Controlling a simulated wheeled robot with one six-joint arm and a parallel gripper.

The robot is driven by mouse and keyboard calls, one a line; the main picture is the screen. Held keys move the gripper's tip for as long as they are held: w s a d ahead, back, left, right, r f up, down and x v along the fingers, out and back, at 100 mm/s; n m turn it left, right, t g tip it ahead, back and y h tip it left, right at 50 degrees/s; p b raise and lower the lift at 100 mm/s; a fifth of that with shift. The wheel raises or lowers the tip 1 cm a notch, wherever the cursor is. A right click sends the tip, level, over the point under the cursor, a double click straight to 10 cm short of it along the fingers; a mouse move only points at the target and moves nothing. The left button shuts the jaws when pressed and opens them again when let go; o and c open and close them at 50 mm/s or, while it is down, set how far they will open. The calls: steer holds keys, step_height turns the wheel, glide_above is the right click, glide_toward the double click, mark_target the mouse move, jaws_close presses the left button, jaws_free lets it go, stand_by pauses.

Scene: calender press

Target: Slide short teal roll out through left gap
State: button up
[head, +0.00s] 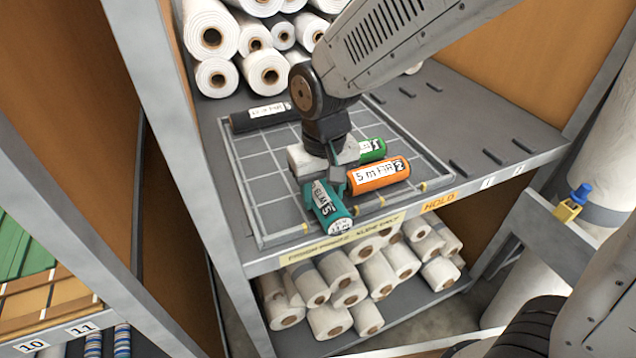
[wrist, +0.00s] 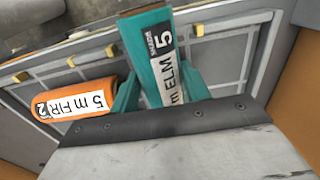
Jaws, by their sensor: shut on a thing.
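The short teal roll (head: 326,205), labelled ELM 5, is held in my gripper (head: 326,180) at the front left of the grid tray (head: 257,217). It points toward the tray's front edge, and its near end reaches about that edge, between two yellow blocks. In the wrist view the teal roll (wrist: 158,60) sits between my gripper's teal fingers (wrist: 160,88), its far end over the rim between yellow blocks. I cannot tell whether it touches the tray floor.
An orange FIR 2 roll (head: 379,176) lies close to the right, with a green roll (head: 372,150) behind it. A black roll (head: 262,116) lies at the back left. White rolls are stacked behind and on the shelf below. A grey post (head: 190,150) stands at left.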

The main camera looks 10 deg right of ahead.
steer(key=o, duration=1.2)
steer(key=shift+c, duration=0.2)
